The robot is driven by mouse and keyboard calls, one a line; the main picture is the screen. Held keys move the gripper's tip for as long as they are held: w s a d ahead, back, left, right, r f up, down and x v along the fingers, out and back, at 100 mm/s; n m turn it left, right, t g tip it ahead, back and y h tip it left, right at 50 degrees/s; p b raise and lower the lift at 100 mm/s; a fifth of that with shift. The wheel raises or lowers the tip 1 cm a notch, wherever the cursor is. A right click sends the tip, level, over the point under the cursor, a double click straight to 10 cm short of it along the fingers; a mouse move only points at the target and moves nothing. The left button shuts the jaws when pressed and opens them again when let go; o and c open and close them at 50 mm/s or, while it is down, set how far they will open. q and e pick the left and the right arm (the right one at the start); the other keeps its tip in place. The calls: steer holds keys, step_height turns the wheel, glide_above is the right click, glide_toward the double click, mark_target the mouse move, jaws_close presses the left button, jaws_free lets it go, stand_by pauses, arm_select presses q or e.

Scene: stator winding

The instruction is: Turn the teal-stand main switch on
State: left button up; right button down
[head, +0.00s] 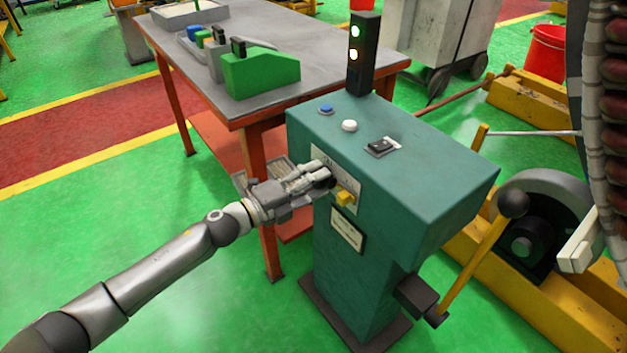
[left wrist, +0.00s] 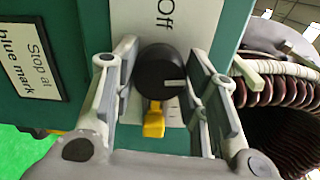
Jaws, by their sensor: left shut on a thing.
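The teal stand (head: 370,250) stands upright at the centre of the head view. Its front face bears a pale switch plate (head: 351,187) with a black round knob and a yellow lever (head: 345,198). My left gripper (head: 326,178) is at this plate, its fingers shut on the black knob. In the left wrist view the black knob (left wrist: 162,72) sits between the two fingers of the left gripper (left wrist: 160,80). The knob's pale mark points right in that picture. The word "Off" (left wrist: 166,14) shows above it. The yellow lever (left wrist: 154,120) lies just below the knob. My right gripper is not in view.
The stand's top has a blue button (head: 326,109), a white button (head: 349,125) and a black rocker (head: 380,147). A grey-topped table (head: 300,40) stands behind. A yellow-handled crank (head: 470,265) is at right.

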arm_select(q)
steer(key=shift+m, duration=0.6)
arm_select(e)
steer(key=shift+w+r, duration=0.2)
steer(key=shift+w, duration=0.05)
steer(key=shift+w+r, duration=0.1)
arm_select(q)
steer(key=shift+s+f, duration=0.1)
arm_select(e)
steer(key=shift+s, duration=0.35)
arm_select(q)
steer(key=o, duration=1)
steer(key=v, duration=1.2)
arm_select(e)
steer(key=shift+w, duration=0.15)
